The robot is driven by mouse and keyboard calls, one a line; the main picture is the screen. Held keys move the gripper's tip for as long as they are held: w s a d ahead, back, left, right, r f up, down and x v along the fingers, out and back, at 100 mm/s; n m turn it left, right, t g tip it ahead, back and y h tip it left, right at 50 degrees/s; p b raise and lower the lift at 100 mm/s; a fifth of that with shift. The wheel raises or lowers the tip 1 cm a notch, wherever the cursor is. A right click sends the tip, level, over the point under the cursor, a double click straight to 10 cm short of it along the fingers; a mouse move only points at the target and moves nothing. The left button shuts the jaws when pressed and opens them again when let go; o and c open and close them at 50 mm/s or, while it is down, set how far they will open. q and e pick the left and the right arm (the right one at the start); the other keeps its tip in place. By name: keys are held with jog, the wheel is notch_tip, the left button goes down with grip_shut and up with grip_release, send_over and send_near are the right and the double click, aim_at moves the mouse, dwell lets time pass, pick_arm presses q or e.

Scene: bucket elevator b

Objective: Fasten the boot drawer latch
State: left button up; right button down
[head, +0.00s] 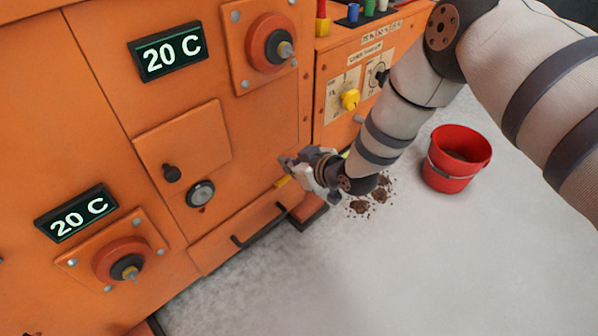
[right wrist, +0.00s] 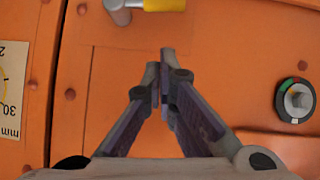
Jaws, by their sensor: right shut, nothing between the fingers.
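The boot drawer (head: 238,232) is the low orange front with a dark bar handle at the bottom of the machine, and it looks closed. My right gripper (head: 286,163) is shut and empty, close to the orange panel. Its fingertips (right wrist: 165,55) point toward the lever, apart from it. My left gripper is out of view.
A red bucket (head: 457,160) stands on the floor to the right. Dark spilled clumps (head: 366,200) lie beneath my right arm. A small door (head: 183,143) and a round dial (head: 201,194) are on the machine above the drawer. The front floor is clear.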

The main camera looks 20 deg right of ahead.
jog(key=f, duration=0.1)
jog(key=w+f+b, duration=0.1)
jog(key=f, duration=0.1)
jog(key=w+f+b, duration=0.1)
jog(key=shift+a+f, duration=0.1)
jog(key=shift+f, duration=0.25)
